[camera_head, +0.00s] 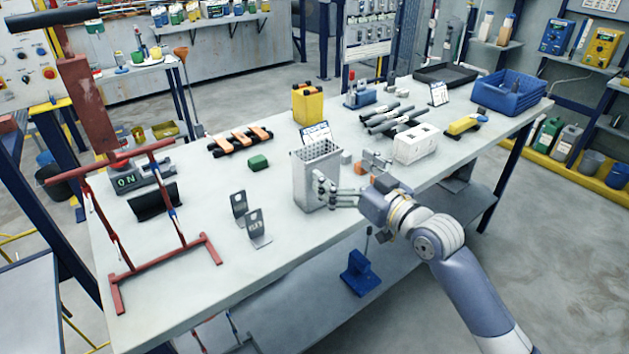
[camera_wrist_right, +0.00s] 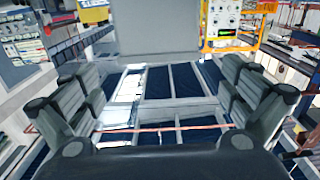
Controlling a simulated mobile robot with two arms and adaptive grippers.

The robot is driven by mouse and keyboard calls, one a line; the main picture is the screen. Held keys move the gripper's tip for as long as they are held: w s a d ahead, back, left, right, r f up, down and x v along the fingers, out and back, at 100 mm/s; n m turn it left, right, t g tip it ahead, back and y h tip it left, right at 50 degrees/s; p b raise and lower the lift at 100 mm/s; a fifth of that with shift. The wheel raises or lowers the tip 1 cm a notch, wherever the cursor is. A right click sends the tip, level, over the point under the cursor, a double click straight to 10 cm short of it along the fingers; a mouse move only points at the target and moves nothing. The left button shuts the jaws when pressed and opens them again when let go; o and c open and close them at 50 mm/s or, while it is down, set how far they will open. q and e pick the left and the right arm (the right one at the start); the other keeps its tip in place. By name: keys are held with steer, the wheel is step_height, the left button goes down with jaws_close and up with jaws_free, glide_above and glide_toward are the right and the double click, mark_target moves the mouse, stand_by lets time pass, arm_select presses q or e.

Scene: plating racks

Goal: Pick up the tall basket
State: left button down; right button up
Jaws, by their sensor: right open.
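The tall basket (camera_head: 305,180) is a grey, upright, open-topped container near the middle of the table in the head view. My right gripper (camera_head: 325,190) is open and reaches in from the right. Its fingers overlap the basket's lower right part in the picture; whether they touch it I cannot tell. In the right wrist view, the two fingers of the right gripper (camera_wrist_right: 160,105) stand wide apart. Between and beyond them are pale bars with dark blue openings and a plain grey panel above; I cannot tell for certain which part is the basket. My left gripper is not seen.
A red rack (camera_head: 165,265) stands at the table's left. A white box (camera_head: 415,148) and blue crate (camera_head: 508,92) are to the right.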

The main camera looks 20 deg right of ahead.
mark_target(324, 158)
steer(key=shift+f+p+x, duration=0.2)
steer(key=shift+p+x, duration=0.15)
steer(key=shift+x, duration=1.95)
steer(key=shift+f+p+x, duration=0.2)
steer(key=shift+p+x, duration=0.1)
steer(key=shift+x, duration=2)
steer(key=shift+d, duration=0.1)
steer(key=shift+c, duration=0.6)
steer(key=c, duration=1.2)
